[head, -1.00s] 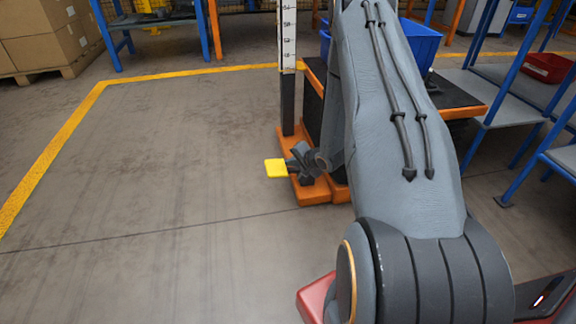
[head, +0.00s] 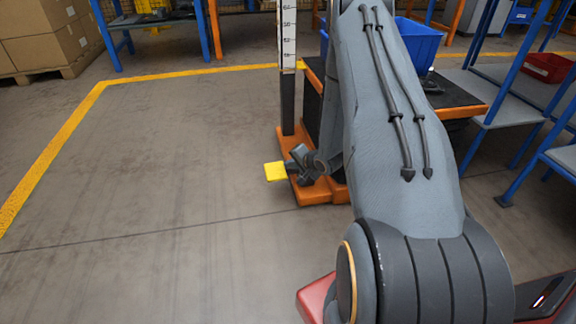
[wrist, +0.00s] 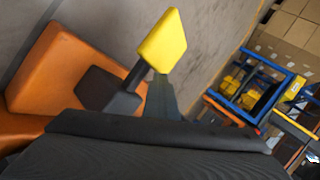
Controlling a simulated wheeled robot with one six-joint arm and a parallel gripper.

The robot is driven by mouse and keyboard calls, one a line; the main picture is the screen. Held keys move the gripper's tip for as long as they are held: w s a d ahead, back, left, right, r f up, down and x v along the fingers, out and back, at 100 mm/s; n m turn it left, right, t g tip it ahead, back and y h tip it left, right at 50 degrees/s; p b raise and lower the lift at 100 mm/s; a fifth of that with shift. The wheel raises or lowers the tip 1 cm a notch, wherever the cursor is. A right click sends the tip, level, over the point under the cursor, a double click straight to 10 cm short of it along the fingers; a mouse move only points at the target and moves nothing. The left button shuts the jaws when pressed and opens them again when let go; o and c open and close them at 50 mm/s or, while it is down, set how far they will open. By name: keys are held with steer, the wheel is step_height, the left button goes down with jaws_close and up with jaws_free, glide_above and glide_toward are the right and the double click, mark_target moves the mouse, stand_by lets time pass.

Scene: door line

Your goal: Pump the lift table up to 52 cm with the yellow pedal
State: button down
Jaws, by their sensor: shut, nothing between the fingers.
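The yellow pedal (head: 275,172) sticks out to the left of the lift table's orange base (head: 318,195), low over the floor. It also shows at the top centre of the wrist view (wrist: 163,40), on a dark lever. My gripper (head: 301,158) is shut and empty, just right of the yellow pad; I cannot tell whether it touches the pedal. The lift table's dark top with orange edge (head: 455,97) is partly hidden by my arm. A white height scale (head: 288,40) stands at its left, with a yellow pointer (head: 301,65) beside it; the exact reading is too small to tell.
A blue bin (head: 415,42) is on the lift table. Blue-framed shelves (head: 500,90) with a red bin (head: 547,67) stand close on the right. Cardboard boxes (head: 45,40) are at the far left. The floor left of the pedal is clear, bounded by a yellow line (head: 60,150).

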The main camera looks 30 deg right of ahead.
steer(key=shift+s+a+f, duration=0.1)
steer(key=shift+a+f, duration=0.15)
steer(key=shift+f, duration=0.2)
stand_by(0.3)
steer(key=shift+r, duration=0.15)
steer(key=r+p, duration=0.1)
steer(key=d+r+p, duration=0.1)
steer(key=r+p, duration=0.1)
steer(key=shift+s+d+r+p, duration=0.15)
steer(key=shift+d+r+p, duration=0.1)
steer(key=shift+r+p, duration=0.1)
stand_by(0.4)
steer(key=shift+s+d+r+p, duration=0.1)
steer(key=shift+d+r+p, duration=0.2)
steer(key=shift+r+p, duration=0.45)
steer(key=shift+s+d+r+p, duration=0.1)
steer(key=shift+d+r+p, duration=0.2)
steer(key=shift+r+p, duration=0.45)
steer(key=shift+d+r+p, duration=0.3)
steer(key=shift+r+p, duration=0.3)
steer(key=shift+r, duration=0.2)
